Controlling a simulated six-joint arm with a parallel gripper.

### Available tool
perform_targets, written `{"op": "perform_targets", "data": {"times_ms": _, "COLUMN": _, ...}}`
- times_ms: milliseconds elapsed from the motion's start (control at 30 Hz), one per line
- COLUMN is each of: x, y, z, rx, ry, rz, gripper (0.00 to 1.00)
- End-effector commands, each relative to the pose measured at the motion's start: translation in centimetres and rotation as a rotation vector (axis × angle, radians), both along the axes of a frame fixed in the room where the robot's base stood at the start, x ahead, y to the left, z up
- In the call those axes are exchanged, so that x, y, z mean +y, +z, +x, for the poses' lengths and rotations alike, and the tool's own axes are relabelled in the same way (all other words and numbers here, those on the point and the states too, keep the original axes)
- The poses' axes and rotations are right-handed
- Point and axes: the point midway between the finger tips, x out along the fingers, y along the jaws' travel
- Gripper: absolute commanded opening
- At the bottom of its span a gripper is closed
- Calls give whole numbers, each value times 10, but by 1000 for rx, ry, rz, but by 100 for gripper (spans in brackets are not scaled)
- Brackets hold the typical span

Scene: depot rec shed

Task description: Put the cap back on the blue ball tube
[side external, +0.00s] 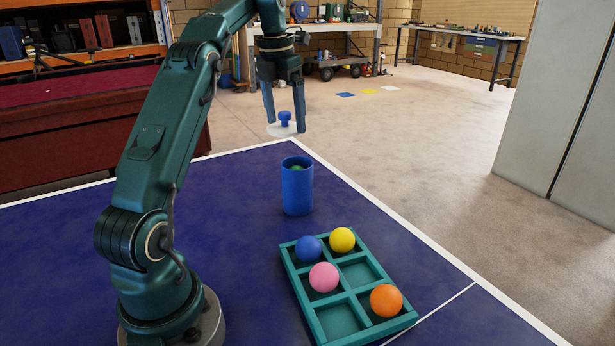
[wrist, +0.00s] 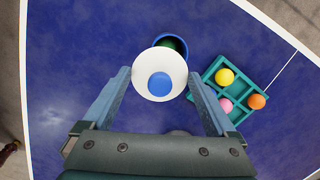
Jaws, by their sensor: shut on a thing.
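The cap is a white disc (side external: 285,130) with a blue knob (side external: 285,117) on top. My gripper (side external: 286,125) is shut on the cap, one finger at each side, and holds it level in the air. The blue ball tube (side external: 297,190) stands upright on the blue table, open at the top, with a green ball (side external: 297,167) inside. The cap is above the tube and apart from it. In the wrist view the white disc (wrist: 143,88) covers the near part of the tube's mouth; the tube's far rim (wrist: 170,36) and some green show beyond it.
A teal divided tray (side external: 312,314) lies near the tube, holding blue (side external: 308,249), yellow (side external: 342,240), pink (side external: 323,277) and orange (side external: 386,300) balls; two compartments are empty. The table's white edge line (side external: 400,238) runs past the tube. The table left of the tube is clear.

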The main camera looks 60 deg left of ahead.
Motion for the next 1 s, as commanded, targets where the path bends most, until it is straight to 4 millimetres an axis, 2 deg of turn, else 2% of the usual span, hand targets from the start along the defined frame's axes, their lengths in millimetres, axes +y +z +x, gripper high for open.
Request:
{"op": "perform_targets", "data": {"times_ms": 233, "x": -4, "y": 0, "z": 10, "rx": 0, "ry": 16, "rz": 0, "gripper": 38}}
{"op": "perform_targets", "data": {"times_ms": 1000, "x": -8, "y": -4, "z": 18, "rx": 0, "ry": -8, "rz": -1, "gripper": 38}}
